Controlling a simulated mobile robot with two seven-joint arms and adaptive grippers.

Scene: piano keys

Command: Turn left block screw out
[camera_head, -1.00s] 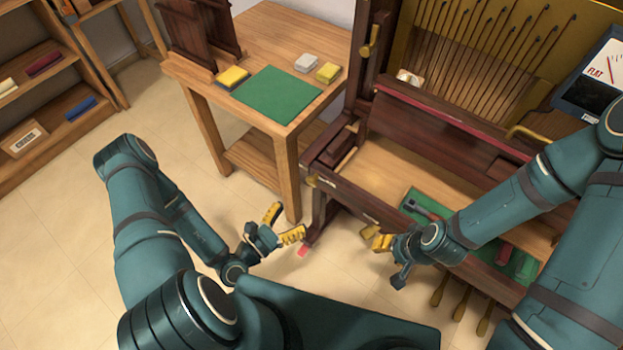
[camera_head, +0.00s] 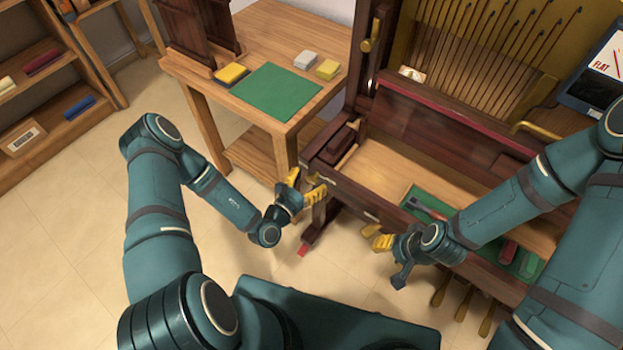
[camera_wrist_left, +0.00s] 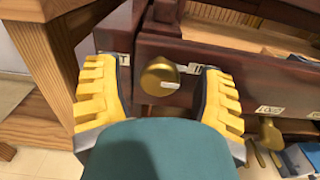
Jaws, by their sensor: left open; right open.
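The left block screw, a round brass knob (camera_wrist_left: 160,77), sits in the dark wood below the left end of the keybed, beside a small label. In the left wrist view it lies between the yellow fingers of my left gripper (camera_head: 305,187), which are open on either side with gaps; contact is not visible. In the head view the fingers cover the knob. The dark left key block (camera_head: 334,143) sits above it at the keybed's left end. My right gripper (camera_head: 377,237) is open and empty in front of the keybed rail.
A wooden table (camera_head: 180,66) with a green mat (camera_head: 277,92) stands left of the piano, its leg close to my left gripper. Another brass knob (camera_wrist_left: 270,133) is further right under the rail. A green tray (camera_head: 425,200) with tools lies in the keybed. The left floor is clear.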

